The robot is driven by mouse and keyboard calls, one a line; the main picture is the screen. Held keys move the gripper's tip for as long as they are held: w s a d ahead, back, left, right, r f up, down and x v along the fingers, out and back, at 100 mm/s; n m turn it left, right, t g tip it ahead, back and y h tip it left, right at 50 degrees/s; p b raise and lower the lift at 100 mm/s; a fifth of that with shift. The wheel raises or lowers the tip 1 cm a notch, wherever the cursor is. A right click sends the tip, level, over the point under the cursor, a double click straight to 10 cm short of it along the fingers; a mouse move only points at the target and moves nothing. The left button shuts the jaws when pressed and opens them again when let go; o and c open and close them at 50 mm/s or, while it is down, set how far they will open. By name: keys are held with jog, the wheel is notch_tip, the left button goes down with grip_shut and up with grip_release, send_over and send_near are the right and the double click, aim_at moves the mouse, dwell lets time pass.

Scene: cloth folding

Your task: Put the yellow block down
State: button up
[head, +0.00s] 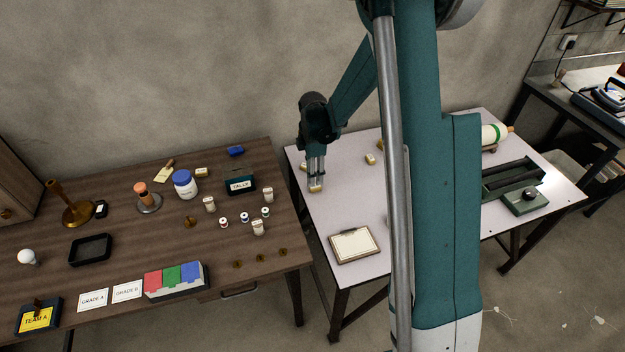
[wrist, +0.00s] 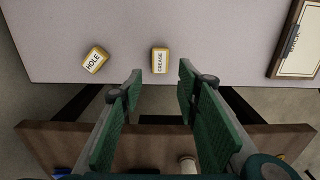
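Two yellow blocks with white labels lie on the pale table near its left edge. The block marked CREASE (wrist: 160,61) lies just beyond my fingertips, in line with the gap between them; it also shows under my gripper in the head view (head: 315,189). The block marked HOLE (wrist: 95,60) lies to its left, turned at an angle; in the head view it is behind my gripper (head: 303,167). My gripper (head: 316,181) points down, its green-padded fingers (wrist: 160,80) apart with nothing between them. Another small yellowish block (head: 370,159) lies farther right.
The pale table (head: 325,215) also holds a clipboard (head: 352,245) and a dark green device (head: 524,201) at the right. A gap separates it from the brown table (head: 150,240), which is crowded with bottles, small blocks and cards. Pale tabletop around the two blocks is clear.

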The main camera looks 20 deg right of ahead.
notch_tip(320, 180, up, 6)
jog(key=shift+r+p, duration=0.2)
jog(key=shift+p, duration=0.2)
jog(key=shift+r, duration=0.15)
dwell(0.5)
jog(key=s+a+r+m+t, duration=0.15)
jog(key=s+r+m, duration=0.25)
jog(key=s+r, duration=0.4)
jog(key=s+a+r+m+t, duration=0.15)
jog(key=s+r+m, duration=0.3)
jog(key=r, duration=0.55)
jog(key=s+r+m+t, duration=0.2)
jog(key=s+m, duration=0.2)
jog(key=s, duration=0.7)
jog(key=s+a+r+m+t, duration=0.1)
jog(key=s+m, duration=0.4)
jog(key=s, duration=0.5)
notch_tip(320, 180, up, 2)
jog(key=shift+s+a+r+t, duration=0.1)
jog(key=shift+s+a+t, duration=0.1)
jog(key=shift+s+t, duration=0.3)
jog(key=shift+w+m, duration=0.15)
jog(key=shift+m, duration=0.1)
